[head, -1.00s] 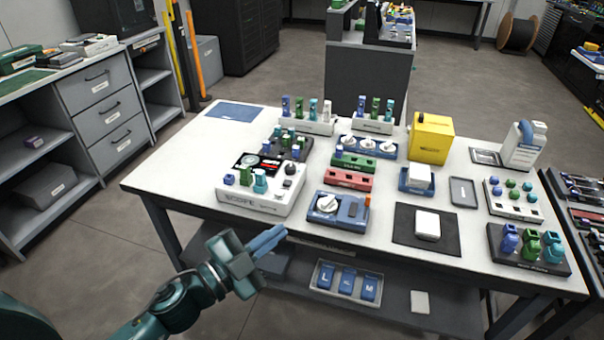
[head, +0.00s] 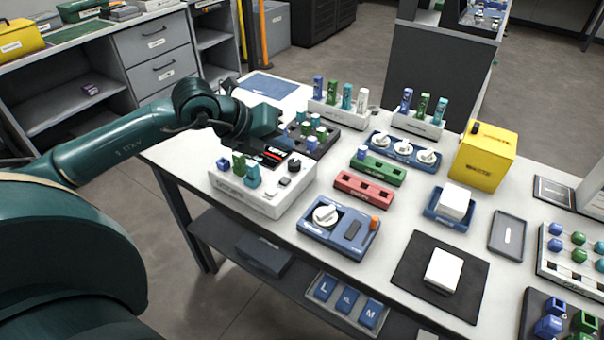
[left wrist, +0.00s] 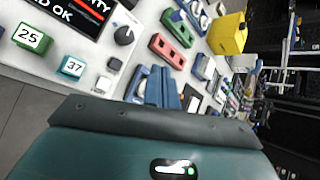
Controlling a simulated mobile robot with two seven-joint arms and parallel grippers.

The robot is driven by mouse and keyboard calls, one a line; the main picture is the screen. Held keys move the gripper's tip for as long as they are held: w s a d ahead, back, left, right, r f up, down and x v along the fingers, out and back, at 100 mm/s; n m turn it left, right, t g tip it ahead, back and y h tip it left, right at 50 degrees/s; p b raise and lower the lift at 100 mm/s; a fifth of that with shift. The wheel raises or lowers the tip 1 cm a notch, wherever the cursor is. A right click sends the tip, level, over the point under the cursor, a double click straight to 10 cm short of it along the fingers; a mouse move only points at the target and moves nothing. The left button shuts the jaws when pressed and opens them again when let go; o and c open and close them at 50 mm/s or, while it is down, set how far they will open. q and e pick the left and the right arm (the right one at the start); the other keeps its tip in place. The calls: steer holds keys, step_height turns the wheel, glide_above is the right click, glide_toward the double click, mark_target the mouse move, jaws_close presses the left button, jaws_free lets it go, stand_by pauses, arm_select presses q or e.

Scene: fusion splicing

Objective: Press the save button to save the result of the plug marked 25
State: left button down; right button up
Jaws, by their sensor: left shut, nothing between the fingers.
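The white scope (head: 240,198) stands at the table's left front with a dark screen (head: 272,155), a round black knob (head: 294,166) and small buttons (head: 285,181). Blue, green and teal plugs stand on its left part.
A blue device with a white dial (head: 340,228), a red block (head: 364,189) and a green block (head: 378,170) stand right of the scope. Racks of plugs (head: 338,112) are behind. A yellow box (head: 484,158) and a black mat (head: 440,290) lie further right.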

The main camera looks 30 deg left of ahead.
arm_select(q)
steer(key=shift+w+a+r+y, duration=0.3)
steer(key=shift+w+a+y, duration=0.1)
steer(key=shift+a, duration=0.25)
steer(key=shift+f, duration=0.15)
